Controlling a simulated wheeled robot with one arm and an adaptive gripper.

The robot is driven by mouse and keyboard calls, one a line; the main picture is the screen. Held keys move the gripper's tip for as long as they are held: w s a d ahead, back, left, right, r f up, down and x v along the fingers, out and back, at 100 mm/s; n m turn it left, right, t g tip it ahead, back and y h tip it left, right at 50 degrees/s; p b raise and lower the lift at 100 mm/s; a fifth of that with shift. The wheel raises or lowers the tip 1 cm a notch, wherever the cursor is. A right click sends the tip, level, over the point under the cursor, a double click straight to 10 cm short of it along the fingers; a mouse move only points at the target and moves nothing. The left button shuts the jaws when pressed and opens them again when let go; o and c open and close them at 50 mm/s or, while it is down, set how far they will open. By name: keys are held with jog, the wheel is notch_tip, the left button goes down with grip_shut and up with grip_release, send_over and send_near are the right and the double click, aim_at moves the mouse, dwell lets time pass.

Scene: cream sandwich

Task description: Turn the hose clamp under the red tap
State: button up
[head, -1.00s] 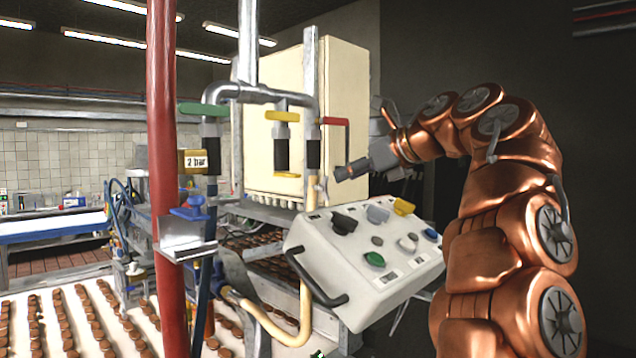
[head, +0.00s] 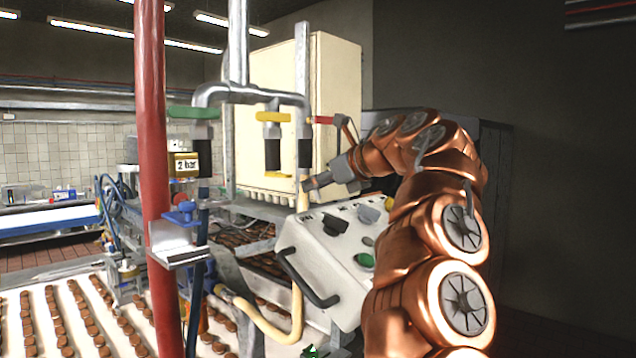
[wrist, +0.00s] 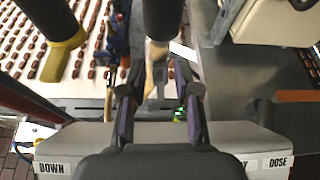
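The red tap (head: 322,120) is on the right-hand pipe in the head view. A black sleeve (head: 304,152) hangs under it and leads into a cream hose (head: 298,310). The sleeve also shows at the top of the wrist view (wrist: 163,18), with part of the cream hose (wrist: 150,78) below it. My gripper (head: 309,184) is at the hose just below the sleeve. In the wrist view its two dark fingers (wrist: 160,85) are apart, with the hose end between or just beyond them. The hose clamp is mostly hidden by my gripper; I cannot tell whether they touch.
A control box (head: 325,250) with knobs and a black handle stands under my gripper; its edge (wrist: 160,135) shows in the wrist view. The yellow tap (head: 273,117) and its black sleeve are close on the left. A red post (head: 152,120) stands farther left.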

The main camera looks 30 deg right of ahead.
grip_shut()
jog(key=shift+m, duration=0.3)
jog(key=shift+d+m+y, duration=0.2)
jog(key=shift+m+y, duration=0.6)
jog(key=m+y, duration=0.1)
jog(key=m, duration=0.1)
jog(key=m+y, duration=0.2)
jog(key=m, duration=0.1)
jog(key=m+y, duration=0.1)
jog(key=m, duration=0.1)
jog(key=shift+w+d+f+m+y, duration=0.15)
jog(key=shift+d+f+m+y, duration=0.15)
jog(key=shift+d+f+y, duration=0.1)
dwell(0.3)
jog(key=shift+o, duration=0.6)
grip_release()
